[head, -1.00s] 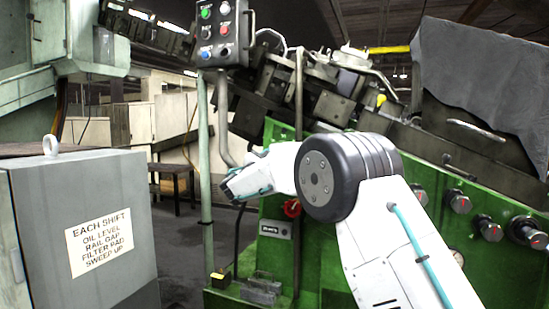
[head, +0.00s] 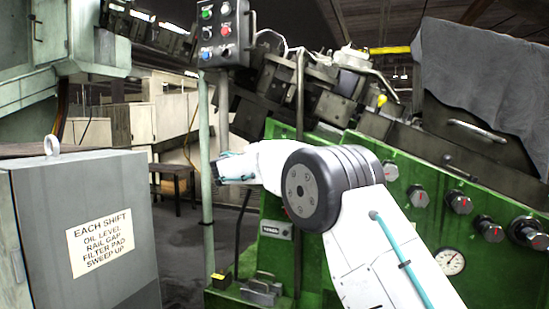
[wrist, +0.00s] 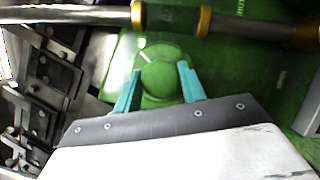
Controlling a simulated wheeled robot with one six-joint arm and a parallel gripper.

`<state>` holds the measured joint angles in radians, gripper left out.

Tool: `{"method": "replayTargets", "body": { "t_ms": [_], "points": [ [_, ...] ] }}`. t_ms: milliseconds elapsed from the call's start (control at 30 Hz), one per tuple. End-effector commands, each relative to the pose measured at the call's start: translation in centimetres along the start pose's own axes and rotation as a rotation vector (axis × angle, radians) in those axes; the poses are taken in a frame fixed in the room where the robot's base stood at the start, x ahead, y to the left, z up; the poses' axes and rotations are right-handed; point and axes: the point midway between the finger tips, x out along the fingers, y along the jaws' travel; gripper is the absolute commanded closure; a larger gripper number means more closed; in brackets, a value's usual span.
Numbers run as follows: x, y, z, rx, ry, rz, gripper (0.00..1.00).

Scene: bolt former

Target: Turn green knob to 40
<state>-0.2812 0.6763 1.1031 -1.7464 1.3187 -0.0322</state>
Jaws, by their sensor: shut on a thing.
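The green knob (wrist: 165,82) is a rounded green dome in the wrist view, seen against a green panel. My gripper (wrist: 160,68) has its two teal fingers on either side of the knob, shut on it. A small white mark shows at the knob's upper left; no numbers are legible around it. In the head view my gripper (head: 214,170) is at the left end of my white arm, beside the grey-green post, and the green knob cannot be made out there.
A pipe with a green and brass fitting (wrist: 172,18) runs just beyond the knob. Dark metal blocks (wrist: 55,75) stand at left. In the head view, a button box (head: 221,32) is above my gripper, a grey cabinet (head: 60,270) at left, and red-marked knobs (head: 460,203) and a gauge (head: 450,261) at right.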

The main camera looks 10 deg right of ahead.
Motion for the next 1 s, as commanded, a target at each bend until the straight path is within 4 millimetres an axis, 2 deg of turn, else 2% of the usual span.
{"method": "replayTargets", "body": {
  "t_ms": [667, 700, 733, 1000],
  "points": [
    [-0.03, -0.14, -0.04, 0.051, 0.0, -0.024, 0.82],
    [-0.03, -0.14, -0.04, 0.05, -0.001, -0.024, 0.48],
    [-0.02, -0.14, -0.04, 0.05, -0.001, -0.024, 0.4],
    [-0.03, -0.05, -0.01, 0.05, 0.0, -0.022, 0.38]
  ]
}}
